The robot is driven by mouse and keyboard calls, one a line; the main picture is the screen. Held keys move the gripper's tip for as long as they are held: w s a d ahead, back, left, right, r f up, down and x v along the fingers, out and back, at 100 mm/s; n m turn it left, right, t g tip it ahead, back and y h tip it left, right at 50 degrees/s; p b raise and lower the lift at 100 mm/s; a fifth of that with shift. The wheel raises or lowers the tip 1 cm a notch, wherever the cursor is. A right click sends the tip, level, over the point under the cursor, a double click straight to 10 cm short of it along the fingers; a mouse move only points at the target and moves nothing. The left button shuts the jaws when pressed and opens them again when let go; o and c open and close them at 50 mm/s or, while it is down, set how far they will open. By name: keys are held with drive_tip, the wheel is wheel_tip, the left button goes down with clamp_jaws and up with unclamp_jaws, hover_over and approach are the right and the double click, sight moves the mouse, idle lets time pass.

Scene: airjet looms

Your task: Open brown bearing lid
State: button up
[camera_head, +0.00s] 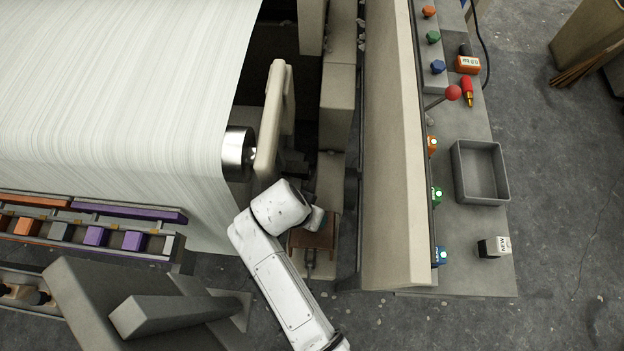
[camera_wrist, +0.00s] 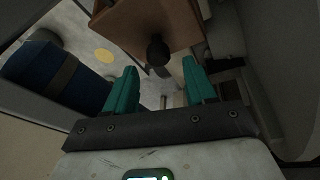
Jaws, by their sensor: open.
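The brown bearing lid (camera_wrist: 150,28) is at the top of the wrist view. A dark round knob (camera_wrist: 157,50) sits on its near side. My gripper (camera_wrist: 158,80) is open, with its two green fingers on either side below the knob. The knob is near the fingertips and roughly centred between them; I cannot tell whether anything touches. In the head view the brown lid (camera_head: 312,240) shows low beside the loom frame, partly hidden by my white arm. The fingers are mostly hidden there by my wrist.
A silver roller end (camera_head: 238,148) and a beige upright plate (camera_head: 272,120) stand close behind my arm. A long beige wall (camera_head: 395,150) rises to the right. Beyond it, a grey bench holds an empty tray (camera_head: 480,172), buttons and a red-knobbed lever (camera_head: 452,93).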

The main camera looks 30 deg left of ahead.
drive_tip(key=v, duration=0.8)
